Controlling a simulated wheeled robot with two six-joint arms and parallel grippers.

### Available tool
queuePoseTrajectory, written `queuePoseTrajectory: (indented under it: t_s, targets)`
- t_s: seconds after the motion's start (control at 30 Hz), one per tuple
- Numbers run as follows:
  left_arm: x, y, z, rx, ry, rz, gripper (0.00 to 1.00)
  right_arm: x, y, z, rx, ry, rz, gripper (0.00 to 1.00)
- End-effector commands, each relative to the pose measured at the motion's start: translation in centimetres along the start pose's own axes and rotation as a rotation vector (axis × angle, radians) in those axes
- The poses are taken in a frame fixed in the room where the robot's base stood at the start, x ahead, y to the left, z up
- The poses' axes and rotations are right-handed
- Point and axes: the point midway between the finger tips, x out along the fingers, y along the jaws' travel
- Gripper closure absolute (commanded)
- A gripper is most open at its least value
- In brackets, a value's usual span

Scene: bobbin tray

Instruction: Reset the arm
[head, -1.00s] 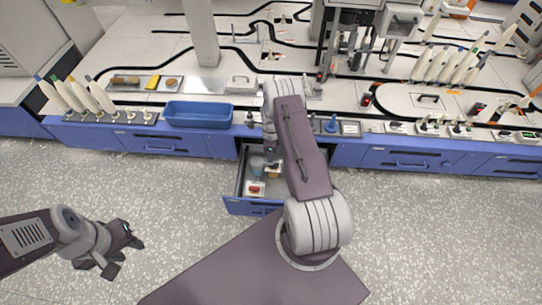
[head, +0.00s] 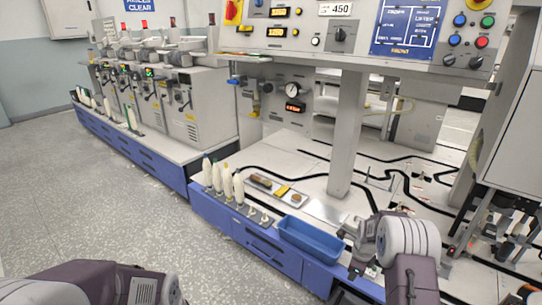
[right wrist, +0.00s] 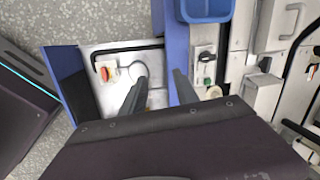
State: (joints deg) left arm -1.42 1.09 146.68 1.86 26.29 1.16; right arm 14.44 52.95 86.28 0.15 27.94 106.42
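My right gripper (head: 362,262) is at the lower right of the head view, over the blue bench front and right of the blue tray (head: 312,241). In the right wrist view my right gripper (right wrist: 159,80) has its two dark fingers apart with nothing held between them. It is above an open drawer (right wrist: 118,52), which holds a small box with a red button (right wrist: 107,70) and a pale round item (right wrist: 141,73). Part of my left arm shows at the lower left of the head view; its gripper is out of frame.
Several white bobbins (head: 226,183) stand at the bench's left end, near a small yellow item (head: 282,190). A grey post (head: 346,140) rises from the bench. Grey machines (head: 195,105) stand at the back left. The floor (head: 90,205) at left is clear.

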Motion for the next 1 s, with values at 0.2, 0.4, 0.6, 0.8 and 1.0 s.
queuePoseTrajectory:
  t_s: [0.2, 0.4, 0.6, 0.8, 1.0]
  targets:
    - [0.0, 0.0, 0.0, 0.0, 0.0, 0.0, 0.64, -13.5, 6.9, 5.8, -0.512, -0.061, -0.072, 0.64]
    - [0.0, 0.0, 0.0, 0.0, 0.0, 0.0, 0.64, -17.9, 17.1, 4.0, -1.166, -0.072, -0.047, 0.64]
    - [0.0, 0.0, 0.0, 0.0, 0.0, 0.0, 0.64, -17.0, 24.3, -0.1, -1.683, -0.106, 0.071, 0.64]
    - [-2.2, 0.0, -0.2, 0.0, -0.001, 0.0, 0.64, -18.9, 24.8, -0.6, -2.09, -0.142, 0.078, 0.64]
    - [-9.5, 0.2, -1.0, 0.0, 0.001, 0.0, 0.64, -26.0, 23.2, -0.1, -2.082, -0.142, 0.079, 0.64]
